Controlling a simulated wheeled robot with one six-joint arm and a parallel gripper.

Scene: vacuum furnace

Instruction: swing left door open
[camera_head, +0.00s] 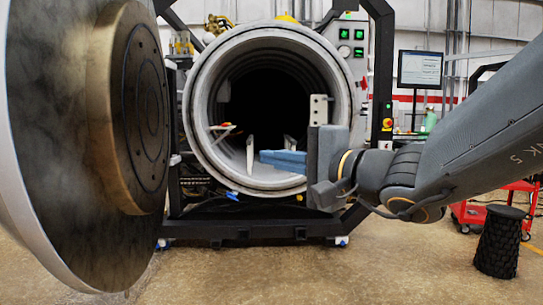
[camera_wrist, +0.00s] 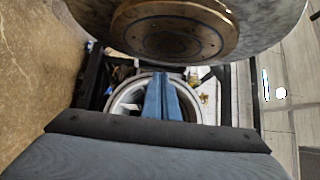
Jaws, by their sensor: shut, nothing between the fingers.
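The left door (camera_head: 50,140) is a large round metal disc with a raised brass-coloured hub on its face. It stands swung out at the far left, close to the camera, clear of the furnace mouth and partly cut off by the frame. In the wrist view the door (camera_wrist: 240,15) fills the top, beyond my fingertips. My gripper (camera_head: 264,158) is in front of the open furnace mouth, its blue fingers pointing left towards the door. In the wrist view my gripper (camera_wrist: 160,76) has its fingers together, with nothing between them. It appears apart from the door.
The furnace chamber (camera_head: 200,110) is open and dark inside, set in a black frame. A control panel (camera_head: 350,40) and a monitor (camera_head: 420,69) are behind to the right. A black stool (camera_head: 499,242) and a red cart (camera_head: 470,213) stand at right. The floor in front is clear.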

